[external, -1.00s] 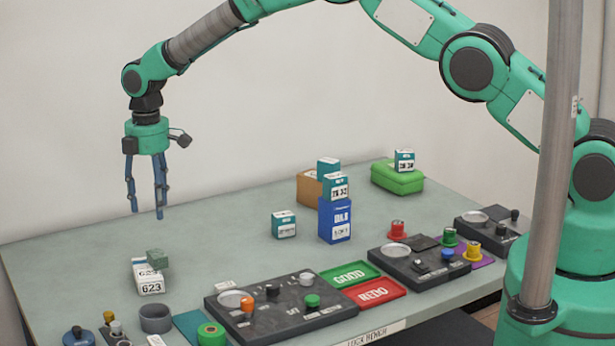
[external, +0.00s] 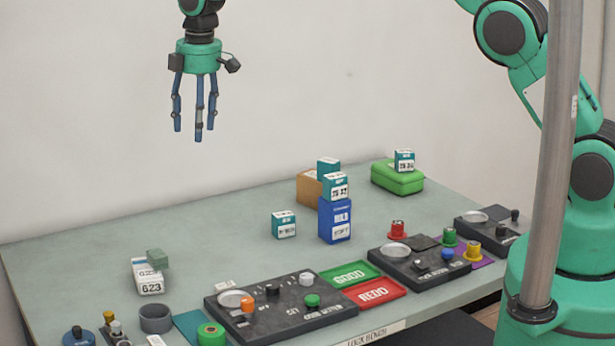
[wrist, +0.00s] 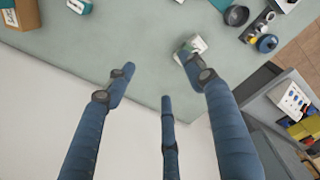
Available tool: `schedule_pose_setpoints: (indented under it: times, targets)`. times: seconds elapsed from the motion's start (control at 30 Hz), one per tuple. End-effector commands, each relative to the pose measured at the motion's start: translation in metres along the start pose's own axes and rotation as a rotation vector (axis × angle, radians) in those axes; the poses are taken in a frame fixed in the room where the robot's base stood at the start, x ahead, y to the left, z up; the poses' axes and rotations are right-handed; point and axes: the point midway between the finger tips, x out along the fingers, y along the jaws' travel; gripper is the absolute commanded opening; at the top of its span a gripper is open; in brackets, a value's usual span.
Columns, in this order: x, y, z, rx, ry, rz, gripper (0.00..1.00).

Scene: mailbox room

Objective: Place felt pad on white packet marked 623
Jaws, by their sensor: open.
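The white packet marked 623 (external: 151,285) lies at the left of the bench. A small grey-green block, which looks like the felt pad (external: 157,259), rests on the packet's upper right part and sticks out past its edge. In the wrist view the white packet (wrist: 199,44) is partly hidden behind a finger. My gripper (external: 195,130) is open and empty, high above the back edge of the bench, well clear of the pad and packet. Its three blue fingers also show spread in the wrist view (wrist: 158,80).
A grey ring cup (external: 155,319) and small knobs stand in front of the packet. A dark control panel (external: 275,312) and the green GOOD (external: 349,275) and red REDO (external: 375,293) trays lie to the right. Stacked boxes (external: 335,220) stand mid-bench. The back left is bare.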

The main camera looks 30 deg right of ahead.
Motion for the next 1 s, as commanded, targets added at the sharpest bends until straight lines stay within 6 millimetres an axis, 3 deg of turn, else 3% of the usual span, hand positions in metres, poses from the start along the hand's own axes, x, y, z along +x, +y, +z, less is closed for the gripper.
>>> schedule_pose_setpoints:
  times: [0.1, 0.4, 0.67, 1.0]
  targets:
    - [-0.039, 0.001, 0.029, 0.066, 0.015, 0.019, 0.54]
    - [-0.119, -0.01, 0.101, 0.231, 0.047, 0.059, 0.54]
    - [-0.177, -0.032, 0.165, 0.373, 0.076, 0.093, 0.54]
    - [-0.236, -0.075, 0.246, 0.556, 0.119, 0.137, 0.54]
